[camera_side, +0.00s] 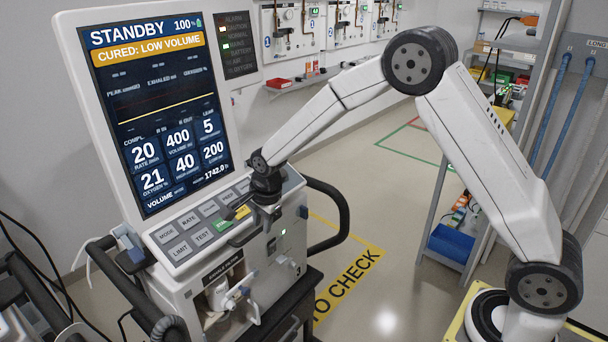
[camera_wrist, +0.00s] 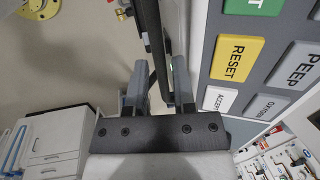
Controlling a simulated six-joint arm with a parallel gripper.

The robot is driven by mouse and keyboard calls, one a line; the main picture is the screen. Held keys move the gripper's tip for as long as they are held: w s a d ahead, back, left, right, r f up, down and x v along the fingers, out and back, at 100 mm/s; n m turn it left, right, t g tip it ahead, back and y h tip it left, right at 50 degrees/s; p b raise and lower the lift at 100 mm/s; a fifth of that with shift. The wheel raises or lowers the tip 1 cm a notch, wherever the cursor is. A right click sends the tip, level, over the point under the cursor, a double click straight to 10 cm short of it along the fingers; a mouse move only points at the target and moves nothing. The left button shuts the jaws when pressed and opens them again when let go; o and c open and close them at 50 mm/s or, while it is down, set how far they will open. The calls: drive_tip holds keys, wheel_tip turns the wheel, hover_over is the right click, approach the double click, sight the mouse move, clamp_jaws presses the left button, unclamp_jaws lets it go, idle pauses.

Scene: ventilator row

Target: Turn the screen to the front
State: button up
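The screen (camera_side: 165,110) is a tall white-framed display on the ventilator, reading STANDBY with a yellow LOW VOLUME banner. It faces toward the lower right in the side view. Below it is a keypad panel (camera_side: 205,225) with grey, green and yellow keys; its RESET key (camera_wrist: 237,60) shows in the wrist view. My gripper (camera_side: 255,215) is at the right part of the keypad. In the wrist view my gripper's fingers (camera_wrist: 160,75) stand on either side of a dark bar (camera_wrist: 147,22) beside the keypad. Whether both fingers press on it is unclear.
Black rails (camera_side: 335,215) flank the ventilator, with hoses at lower left. A shelf rack (camera_side: 455,240) stands at right. Other wall units (camera_side: 290,25) are at the back. The floor with the yellow TO CHECK marking (camera_side: 350,280) is clear between the ventilator and my base.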

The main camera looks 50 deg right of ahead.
wheel_tip(320, 180, up, 7)
drive_tip(key=s, duration=0.1)
drive_tip(key=shift+s+r, duration=0.2)
drive_tip(key=shift+s, duration=0.05)
idle(0.6)
drive_tip(key=s+d+f+n, duration=0.2)
drive_tip(key=s+n, duration=0.6)
drive_tip(key=s, duration=0.2)
drive_tip(key=s+d+f+n, duration=0.1)
drive_tip(key=s+d+n, duration=0.1)
drive_tip(key=s+n, duration=0.7)
drive_tip(key=s, duration=0.2)
drive_tip(key=shift+s+d+f, duration=0.25)
drive_tip(key=shift+s+f, duration=0.05)
drive_tip(key=shift+f, duration=0.05)
idle(1.3)
